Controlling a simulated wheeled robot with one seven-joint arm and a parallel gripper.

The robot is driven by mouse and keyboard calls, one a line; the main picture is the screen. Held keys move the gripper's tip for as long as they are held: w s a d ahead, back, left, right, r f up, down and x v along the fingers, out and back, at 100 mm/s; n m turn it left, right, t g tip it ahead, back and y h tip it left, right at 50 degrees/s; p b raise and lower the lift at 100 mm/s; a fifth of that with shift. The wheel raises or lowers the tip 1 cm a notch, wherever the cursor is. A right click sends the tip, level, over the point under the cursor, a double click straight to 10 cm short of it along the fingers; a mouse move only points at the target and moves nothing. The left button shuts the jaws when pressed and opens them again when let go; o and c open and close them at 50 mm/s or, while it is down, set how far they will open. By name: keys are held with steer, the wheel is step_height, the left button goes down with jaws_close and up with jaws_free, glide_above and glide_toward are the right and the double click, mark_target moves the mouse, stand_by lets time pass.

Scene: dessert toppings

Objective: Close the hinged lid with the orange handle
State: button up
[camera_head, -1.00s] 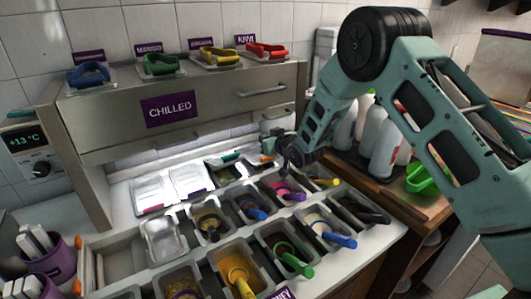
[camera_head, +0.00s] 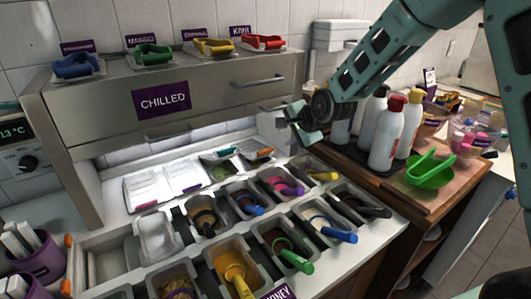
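The lid with the orange handle (camera_head: 265,152) is at the right end of the back row of the topping counter. Its handle is at the far edge, and the lid appears raised, with the bin below it showing. The lid next to it has a green handle (camera_head: 227,151) and looks similarly raised. Two pale lids with a pink handle (camera_head: 147,205) and a purple handle (camera_head: 191,188) lie flat to the left. My gripper (camera_head: 301,124) is above and to the right of the orange handle, apart from it. Its fingers look spread and empty.
Bins with spoons (camera_head: 250,207) fill the front.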

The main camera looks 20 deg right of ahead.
steer(key=m, duration=0.1)
steer(key=p, duration=0.3)
glide_toward(265, 151)
steer(key=x, duration=0.9)
steer(key=shift+f, duration=0.2)
